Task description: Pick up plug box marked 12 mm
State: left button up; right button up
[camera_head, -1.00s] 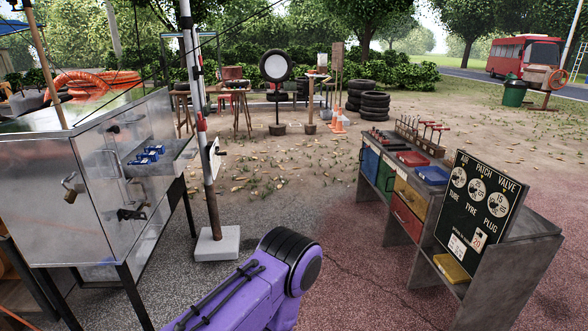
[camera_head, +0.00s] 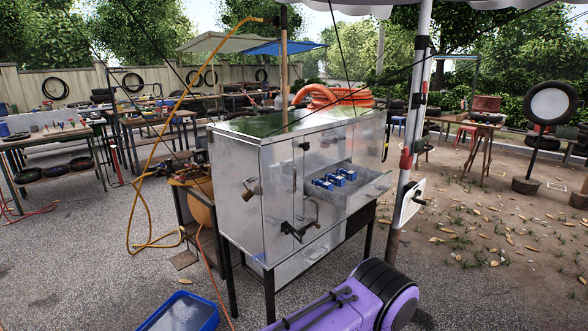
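Several small blue boxes (camera_head: 333,180) with pale markings sit on a metal shelf or open drawer at the right side of the metal cabinet (camera_head: 240,180). Their markings are too small to read, so I cannot tell whether one says 12 mm. No box clearly marked 12 mm shows in the head view. A purple link of my own arm shows at the bottom, but neither gripper is in view.
A white pole (camera_head: 412,120) stands just right of the cabinet. A blue tub (camera_head: 184,312) lies on the ground at the lower left. A yellow hose (camera_head: 133,212) hangs to the ground left of the cabinet. Benches (camera_head: 50,140) stand at the far left. Open ground lies at the right.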

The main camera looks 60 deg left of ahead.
aim_at(326, 185)
jog(key=u, duration=0.95)
jog(key=i, duration=1.5)
jog(key=u, duration=1)
